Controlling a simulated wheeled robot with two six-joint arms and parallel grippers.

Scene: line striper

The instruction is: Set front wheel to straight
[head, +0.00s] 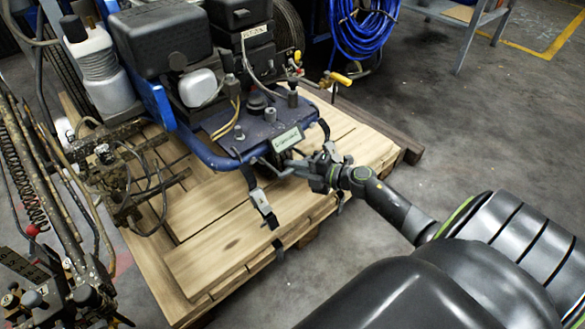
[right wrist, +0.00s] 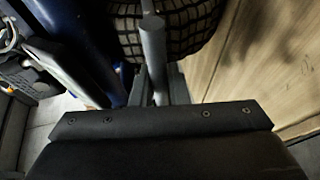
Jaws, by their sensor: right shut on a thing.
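The line striper (head: 265,130) stands on a wooden pallet, its blue frame and small label plate facing me. My right gripper (head: 318,170) is at its front edge, low beside the frame. In the right wrist view the gripper (right wrist: 158,88) is shut on a grey rod (right wrist: 153,48) that runs up between its fingers. The front wheel (right wrist: 190,25) shows there as a dark treaded tyre just beyond the rod. In the head view the wheel is mostly hidden under the frame, and its exact angle cannot be told. My left gripper is not in view.
The pallet (head: 225,245) has bare boards in front of the machine, with black straps (head: 262,205) over its edge. Rusty equipment with hoses (head: 115,170) crowds the left. A blue hose coil (head: 362,30) hangs behind.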

